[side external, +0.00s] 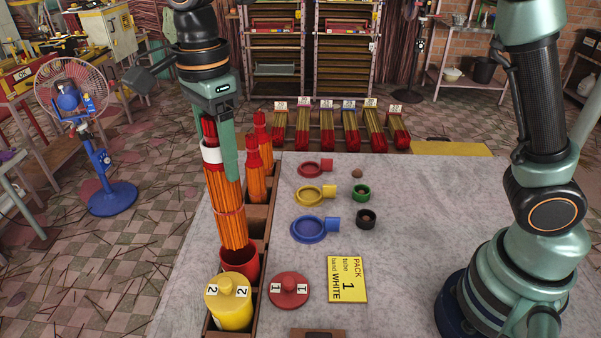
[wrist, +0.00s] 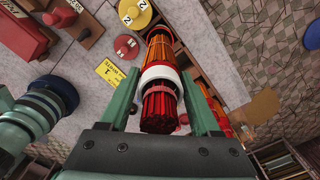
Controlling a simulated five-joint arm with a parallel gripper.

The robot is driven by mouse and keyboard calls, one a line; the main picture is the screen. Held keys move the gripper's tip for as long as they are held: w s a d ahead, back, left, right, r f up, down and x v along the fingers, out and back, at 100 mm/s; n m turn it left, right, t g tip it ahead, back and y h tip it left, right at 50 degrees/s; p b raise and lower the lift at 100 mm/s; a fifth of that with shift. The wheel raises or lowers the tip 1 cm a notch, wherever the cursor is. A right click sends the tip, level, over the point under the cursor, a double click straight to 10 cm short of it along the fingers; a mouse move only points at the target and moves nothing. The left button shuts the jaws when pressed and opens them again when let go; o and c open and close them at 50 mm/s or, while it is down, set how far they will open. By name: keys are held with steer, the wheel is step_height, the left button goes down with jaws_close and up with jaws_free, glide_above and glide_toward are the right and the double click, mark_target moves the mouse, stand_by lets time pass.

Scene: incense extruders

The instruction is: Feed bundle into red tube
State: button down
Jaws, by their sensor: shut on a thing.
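My gripper (side external: 222,152) is shut on an incense bundle (side external: 229,205) with orange sticks, red tips and a white band. The bundle hangs nearly upright, slightly tilted, its lower end just above or at the mouth of the red tube (side external: 240,262). I cannot tell whether the end is inside. A round red lid (side external: 289,290) marked 1 lies on the table right of the tube.
A yellow tube with a lid (side external: 229,303) marked 2 stands directly in front of the red tube. Two more bundles (side external: 254,170) stand in the wooden rack behind. A yellow card (side external: 347,279) reads "PACK 1 tube, band WHITE". Coloured rings and small cups (side external: 316,228) lie on the grey table.

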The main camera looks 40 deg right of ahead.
mark_target(229, 209)
steer(key=shift+f, duration=3.1)
steer(key=shift+f, duration=6.4)
jaws_free()
steer(key=shift+r, duration=4.05)
